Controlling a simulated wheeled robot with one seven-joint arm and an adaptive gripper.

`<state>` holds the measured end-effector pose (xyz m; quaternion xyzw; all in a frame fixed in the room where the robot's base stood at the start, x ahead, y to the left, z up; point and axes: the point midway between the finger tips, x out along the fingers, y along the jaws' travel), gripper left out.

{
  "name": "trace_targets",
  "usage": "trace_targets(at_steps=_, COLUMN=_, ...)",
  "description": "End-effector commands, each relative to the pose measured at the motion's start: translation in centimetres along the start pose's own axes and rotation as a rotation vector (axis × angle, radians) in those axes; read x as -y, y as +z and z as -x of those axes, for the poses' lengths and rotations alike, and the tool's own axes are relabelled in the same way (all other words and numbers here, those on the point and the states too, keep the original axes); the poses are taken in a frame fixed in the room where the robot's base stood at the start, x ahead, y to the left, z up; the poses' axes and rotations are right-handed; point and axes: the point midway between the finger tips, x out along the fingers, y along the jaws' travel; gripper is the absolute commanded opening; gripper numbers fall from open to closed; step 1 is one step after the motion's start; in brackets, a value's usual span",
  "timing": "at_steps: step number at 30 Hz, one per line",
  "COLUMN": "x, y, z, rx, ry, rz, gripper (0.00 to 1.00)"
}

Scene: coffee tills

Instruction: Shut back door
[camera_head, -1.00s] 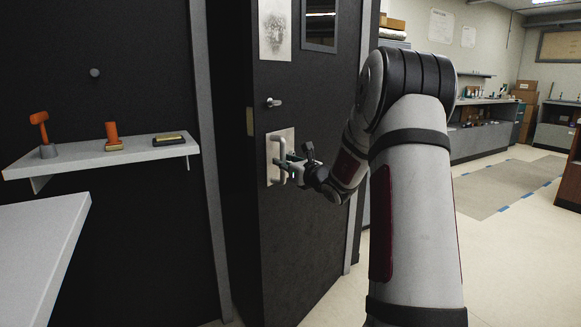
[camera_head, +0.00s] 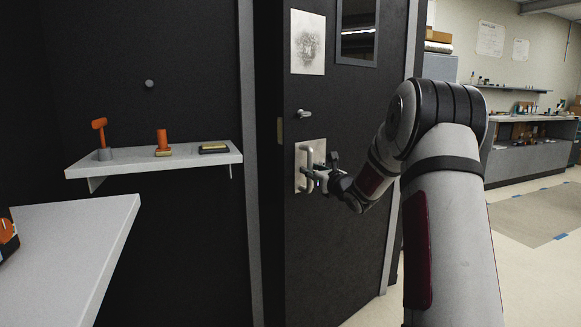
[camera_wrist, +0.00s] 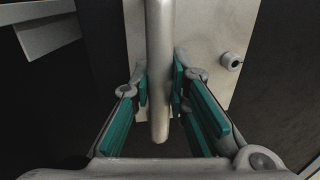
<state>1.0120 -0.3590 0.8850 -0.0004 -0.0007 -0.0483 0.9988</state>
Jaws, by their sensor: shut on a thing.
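The back door (camera_head: 335,240) is a dark panel standing ajar in its frame, with a dark gap along its left edge. A pale plate with a vertical pull handle (camera_head: 310,160) is fixed on it, below a small lever (camera_head: 305,113). My gripper (camera_head: 314,177) is at the lower part of the pull handle. In the wrist view, the handle bar (camera_wrist: 159,60) runs down between the green-padded fingers of my gripper (camera_wrist: 160,95), which are closed around it. The lock cylinder (camera_wrist: 231,60) shows to the right on the plate.
A wall shelf (camera_head: 130,168) left of the door holds an orange-handled tool, an orange cylinder and a small flat item. A pale counter (camera_head: 75,235) juts in at lower left. Open floor (camera_head: 530,235) lies to the right.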

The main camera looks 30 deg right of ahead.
Motion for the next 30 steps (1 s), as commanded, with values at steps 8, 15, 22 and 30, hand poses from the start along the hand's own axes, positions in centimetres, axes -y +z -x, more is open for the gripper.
trace_targets(at_steps=8, x=-0.2, y=-0.3, z=-2.7, rx=-0.005, ry=-0.006, rz=0.000, gripper=0.00)
trace_targets(at_steps=15, x=-0.6, y=-0.3, z=-5.0, rx=-0.005, ry=-0.007, rz=0.000, gripper=0.00)
trace_targets(at_steps=22, x=-1.0, y=-0.3, z=-7.2, rx=-0.005, ry=-0.008, rz=0.000, gripper=0.00)
trace_targets(at_steps=30, x=-1.6, y=-0.3, z=-9.8, rx=-0.006, ry=-0.007, rz=0.000, gripper=0.00)
